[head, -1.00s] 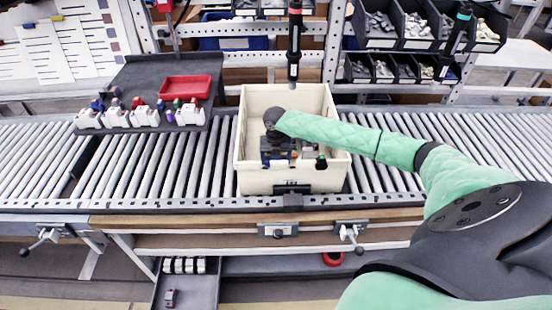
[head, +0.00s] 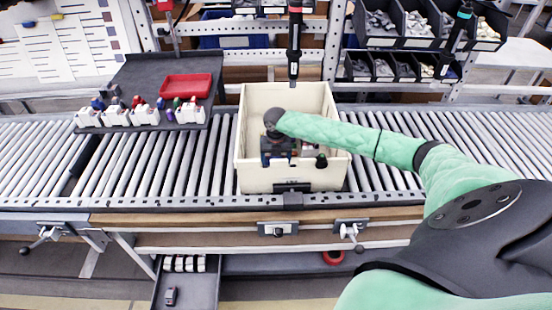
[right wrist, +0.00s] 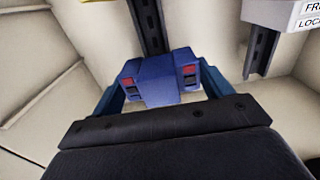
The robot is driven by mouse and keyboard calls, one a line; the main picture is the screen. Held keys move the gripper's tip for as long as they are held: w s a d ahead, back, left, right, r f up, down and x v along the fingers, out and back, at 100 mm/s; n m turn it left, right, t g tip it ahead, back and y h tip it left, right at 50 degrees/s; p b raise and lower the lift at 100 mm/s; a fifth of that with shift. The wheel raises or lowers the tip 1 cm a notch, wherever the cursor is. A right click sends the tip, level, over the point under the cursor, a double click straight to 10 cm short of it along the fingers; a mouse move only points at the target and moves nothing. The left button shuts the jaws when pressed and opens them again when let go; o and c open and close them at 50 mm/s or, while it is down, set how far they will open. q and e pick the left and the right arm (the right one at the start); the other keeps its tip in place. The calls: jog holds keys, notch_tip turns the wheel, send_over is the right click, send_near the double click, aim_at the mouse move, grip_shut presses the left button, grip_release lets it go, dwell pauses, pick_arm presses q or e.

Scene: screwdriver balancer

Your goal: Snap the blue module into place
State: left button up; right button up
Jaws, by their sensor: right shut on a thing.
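The blue module (right wrist: 158,78) is a blue block with small red and dark inset details. It sits between the two fingers of my right gripper (right wrist: 160,90) in the right wrist view, and the gripper is shut on it. In the head view my right gripper (head: 276,150) is down inside the cream bin (head: 243,160), towards its left side. Dark slotted rails (right wrist: 148,22) run along the bin's inside beyond the module. I cannot tell whether the module touches a rail. My left gripper is not in view.
The bin stands on a roller conveyor (head: 420,150). Another slotted rail (right wrist: 262,45) with a white label lies at the upper right of the wrist view. A dark tray with white holders (head: 145,115) and a red tray (head: 186,86) is at left. A screwdriver (head: 294,45) hangs above the bin.

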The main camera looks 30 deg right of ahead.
jog(key=shift+f, duration=0.2)
jog(key=shift+s+f, duration=0.1)
jog(key=o, duration=1.1)
jog(key=shift+r, duration=0.35)
notch_tip(320, 180, up, 2)
jog(key=shift+r+b, duration=0.2)
jog(key=shift+b, duration=0.6)
notch_tip(320, 180, up, 3)
jog(key=shift+r+b, duration=0.15)
jog(key=shift+b, duration=0.45)
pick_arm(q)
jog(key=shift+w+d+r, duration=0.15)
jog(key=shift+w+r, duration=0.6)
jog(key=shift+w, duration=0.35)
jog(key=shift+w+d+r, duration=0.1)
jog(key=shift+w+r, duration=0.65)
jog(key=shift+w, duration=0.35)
pick_arm(e)
jog(key=shift+r, duration=0.65)
